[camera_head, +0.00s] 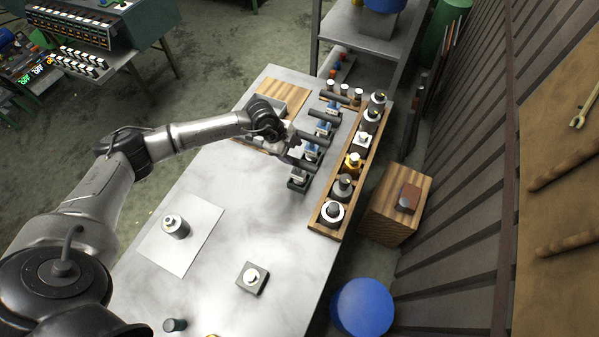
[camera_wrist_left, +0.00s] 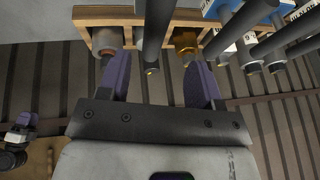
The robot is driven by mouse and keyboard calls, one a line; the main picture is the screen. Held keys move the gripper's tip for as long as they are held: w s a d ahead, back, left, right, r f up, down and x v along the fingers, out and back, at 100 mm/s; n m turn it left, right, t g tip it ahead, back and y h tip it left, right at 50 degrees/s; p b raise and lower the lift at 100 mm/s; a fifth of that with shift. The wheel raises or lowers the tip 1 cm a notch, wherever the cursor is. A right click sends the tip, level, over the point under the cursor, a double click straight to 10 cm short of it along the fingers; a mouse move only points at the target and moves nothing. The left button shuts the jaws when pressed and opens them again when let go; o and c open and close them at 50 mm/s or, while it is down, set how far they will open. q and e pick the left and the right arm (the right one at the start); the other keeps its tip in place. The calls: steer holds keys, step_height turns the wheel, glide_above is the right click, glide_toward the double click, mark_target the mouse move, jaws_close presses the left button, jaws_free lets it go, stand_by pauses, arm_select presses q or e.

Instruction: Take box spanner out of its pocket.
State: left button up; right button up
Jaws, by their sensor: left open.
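Several dark rods stick out of small blue-and-white labelled holders in a row; one near rod (camera_head: 299,162) lies closest to my left gripper (camera_head: 292,147). I cannot tell for certain which rod is the box spanner. In the left wrist view, my left gripper (camera_wrist_left: 160,80) is open, with its two purple-grey fingers apart. A dark rod (camera_wrist_left: 157,38) with a small yellowish tip shows between the fingers, with visible space on both sides. Whether the fingers are level with it in depth is unclear. My right gripper is not in view.
A long wooden rack (camera_head: 325,222) with several fittings stands along the table's right edge. A square block with a white round part (camera_head: 252,278) and a metal cylinder on a white sheet (camera_head: 175,227) stand nearer. The middle of the table (camera_head: 225,205) is clear.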

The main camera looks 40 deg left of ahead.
mark_target(298, 162)
arm_select(q)
steer(key=shift+s+x, duration=0.2)
steer(key=shift+x, duration=1.7)
steer(key=shift+s+x, duration=0.2)
steer(key=shift+x, duration=1.7)
steer(key=shift+f, duration=0.1)
jaws_close()
